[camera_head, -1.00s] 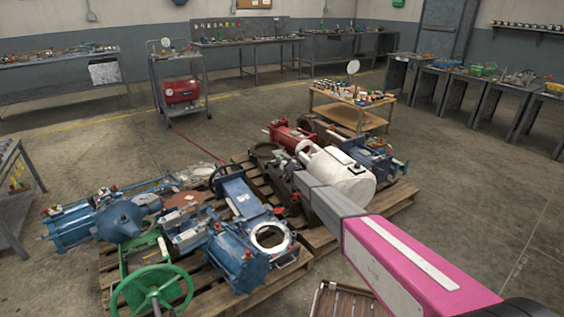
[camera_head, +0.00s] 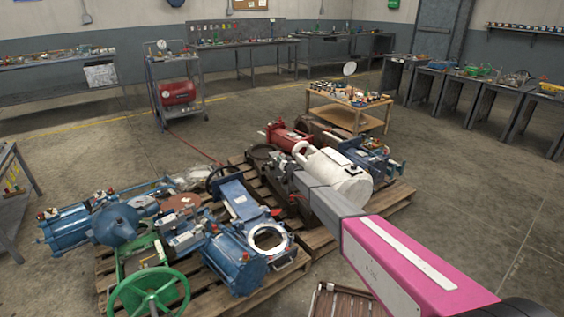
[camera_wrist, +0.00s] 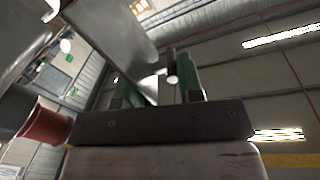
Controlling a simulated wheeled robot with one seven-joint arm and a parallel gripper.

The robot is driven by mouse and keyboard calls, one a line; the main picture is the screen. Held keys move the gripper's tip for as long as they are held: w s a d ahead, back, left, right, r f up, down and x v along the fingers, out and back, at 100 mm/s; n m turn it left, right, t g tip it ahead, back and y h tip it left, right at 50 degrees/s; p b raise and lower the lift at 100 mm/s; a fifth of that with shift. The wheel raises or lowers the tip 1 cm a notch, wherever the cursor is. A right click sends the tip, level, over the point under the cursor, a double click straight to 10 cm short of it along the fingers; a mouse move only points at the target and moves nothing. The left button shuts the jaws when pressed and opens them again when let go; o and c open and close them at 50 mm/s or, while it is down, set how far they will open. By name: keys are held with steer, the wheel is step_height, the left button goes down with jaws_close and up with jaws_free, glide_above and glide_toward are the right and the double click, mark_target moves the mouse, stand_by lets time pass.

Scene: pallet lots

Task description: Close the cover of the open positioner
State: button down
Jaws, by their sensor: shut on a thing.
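In the wrist view my gripper (camera_wrist: 160,82) has two dark green fingers. They are closed on the lower edge of a thin grey metal plate (camera_wrist: 115,40), which looks like the positioner's cover. The plate slants up to the left from between the fingers. In the head view my arm reaches from the lower right to the pallets, and its grey end is beside a white cylindrical actuator (camera_head: 338,173). The fingers are hidden there. The positioner's body cannot be clearly made out, and how far the cover stands open cannot be told.
Blue actuators (camera_head: 237,262) and a green handwheel (camera_head: 148,292) crowd the near pallet (camera_head: 285,275). A red actuator (camera_head: 288,136) lies beyond the white one. A wooden cart (camera_head: 348,112) stands behind. Floor at the right is clear. A dark red cylinder (camera_wrist: 45,122) is close in the wrist view.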

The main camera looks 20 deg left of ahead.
steer(key=shift+r, duration=0.1)
stand_by(0.6)
steer(key=c, duration=1)
jaws_free()
steer(key=shift+s+d, duration=0.1)
steer(key=shift+d, duration=0.05)
steer(key=v, duration=1)
steer(key=shift+s+d, duration=0.15)
steer(key=shift+s, duration=0.1)
